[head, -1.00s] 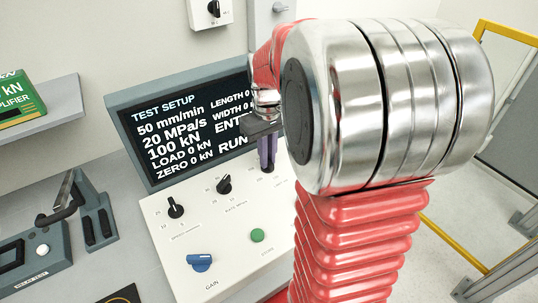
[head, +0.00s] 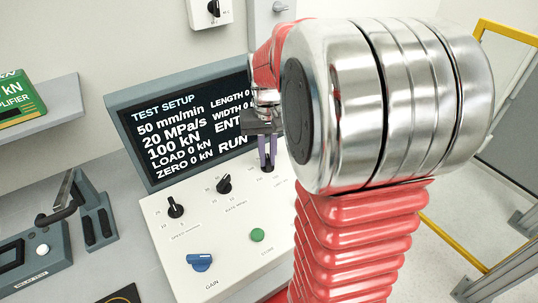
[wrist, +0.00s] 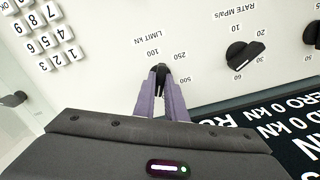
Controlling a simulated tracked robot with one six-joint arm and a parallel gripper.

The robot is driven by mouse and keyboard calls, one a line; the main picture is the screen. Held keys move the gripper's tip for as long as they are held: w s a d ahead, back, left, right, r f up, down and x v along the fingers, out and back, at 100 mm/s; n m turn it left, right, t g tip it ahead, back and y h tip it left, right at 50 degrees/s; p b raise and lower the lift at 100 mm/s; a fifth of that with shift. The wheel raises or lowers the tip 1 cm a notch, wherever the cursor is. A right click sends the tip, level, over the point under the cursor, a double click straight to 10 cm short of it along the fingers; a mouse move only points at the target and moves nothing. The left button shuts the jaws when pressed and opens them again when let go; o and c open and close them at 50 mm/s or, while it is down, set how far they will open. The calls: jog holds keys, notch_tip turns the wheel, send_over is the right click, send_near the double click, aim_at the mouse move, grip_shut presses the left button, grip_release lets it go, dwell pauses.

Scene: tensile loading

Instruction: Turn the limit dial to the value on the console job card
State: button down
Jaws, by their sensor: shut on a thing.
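The limit dial (wrist: 160,69) is a small black knob on the white console panel, with "LIMIT kN" and the values 100, 250 and 500 around it. My gripper (wrist: 161,80) is shut on it, with one purple finger on each side. The fingers hide much of the knob, so I cannot tell its exact setting. In the head view my gripper (head: 267,162) reaches down to the panel, and the dial (head: 268,169) is mostly hidden below the fingers. The console screen (head: 185,125) reads TEST SETUP, 50 mm/min, 20 MPa/s and 100 kN.
The rate dial (head: 224,184) and speed dial (head: 175,207) sit left of the limit dial. A green button (head: 257,235) and a blue gain knob (head: 199,262) are nearer the front. A keypad (wrist: 38,38) shows in the wrist view. My arm covers the panel's right side.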

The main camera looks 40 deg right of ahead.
aim_at(267, 159)
jog(key=m, duration=0.6)
jog(key=shift+m, duration=0.3)
jog(key=shift+r, duration=0.1)
jog(key=c, duration=1.8)
grip_release()
notch_tip(267, 159, up, 14)
jog(key=shift+f, duration=0.2)
